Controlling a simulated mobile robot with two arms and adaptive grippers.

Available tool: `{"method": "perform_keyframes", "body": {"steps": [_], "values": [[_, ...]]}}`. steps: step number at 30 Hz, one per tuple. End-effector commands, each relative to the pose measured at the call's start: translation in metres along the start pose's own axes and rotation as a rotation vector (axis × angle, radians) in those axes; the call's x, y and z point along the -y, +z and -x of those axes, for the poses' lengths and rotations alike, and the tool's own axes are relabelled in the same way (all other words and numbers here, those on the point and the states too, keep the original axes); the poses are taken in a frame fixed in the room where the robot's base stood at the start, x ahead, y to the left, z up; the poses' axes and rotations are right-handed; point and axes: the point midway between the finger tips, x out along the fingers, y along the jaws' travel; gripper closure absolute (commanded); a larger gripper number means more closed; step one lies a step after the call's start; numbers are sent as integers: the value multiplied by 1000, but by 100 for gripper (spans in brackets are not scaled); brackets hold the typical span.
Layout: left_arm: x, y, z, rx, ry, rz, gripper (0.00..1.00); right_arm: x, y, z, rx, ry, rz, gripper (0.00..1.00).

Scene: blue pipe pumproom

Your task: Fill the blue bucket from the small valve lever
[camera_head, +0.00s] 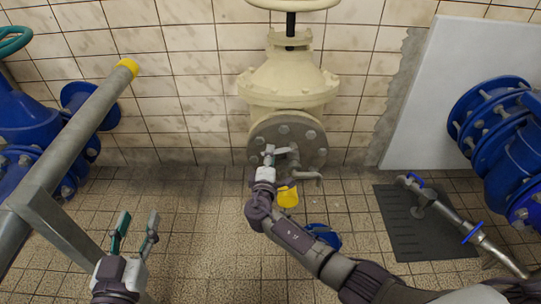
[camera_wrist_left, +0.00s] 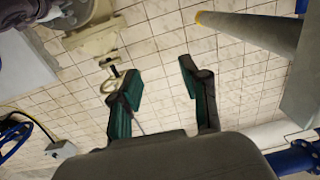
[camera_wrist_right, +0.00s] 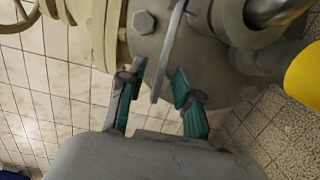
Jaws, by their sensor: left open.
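The blue bucket (camera_head: 326,236) stands on the floor, partly hidden behind my right arm. The small valve lever (camera_wrist_right: 168,55) shows in the right wrist view as a narrow grey bar in front of the bolted flange. My right gripper (camera_wrist_right: 160,68) is partly open, with the lever's end between its fingers and gaps visible beside it. In the head view the right gripper (camera_head: 269,154) is at the flange, left of a small curved spout (camera_head: 308,175). My left gripper (camera_head: 136,226) is open and empty, low at the left, far from the bucket.
A large cream valve (camera_head: 288,80) stands against the tiled wall. A yellow-ended part (camera_head: 287,196) is below the flange. A grey pipe (camera_head: 80,125) with a yellow end rises near my left gripper. A dark mat (camera_head: 425,225) and blue pipes (camera_head: 500,130) are at the right.

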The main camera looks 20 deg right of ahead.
Motion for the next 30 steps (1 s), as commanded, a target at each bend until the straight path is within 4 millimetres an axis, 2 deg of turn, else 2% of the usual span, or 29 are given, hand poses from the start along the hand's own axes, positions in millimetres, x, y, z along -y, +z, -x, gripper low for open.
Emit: {"method": "perform_keyframes", "body": {"steps": [5, 14, 21, 30], "values": [[-2, -14, -1, -87, 5, 2, 54, 0, 0, -14, 0, 0, 0, 67], [-2, -18, -1, -105, 6, 2, 54, 0, 0, -16, 0, -1, -1, 67], [-2, -18, -1, -105, 6, 2, 54, 0, 0, -16, 0, -1, -1, 100], [-2, -18, -1, -105, 5, 2, 54, 0, 0, -16, 0, -2, -1, 100]]}}
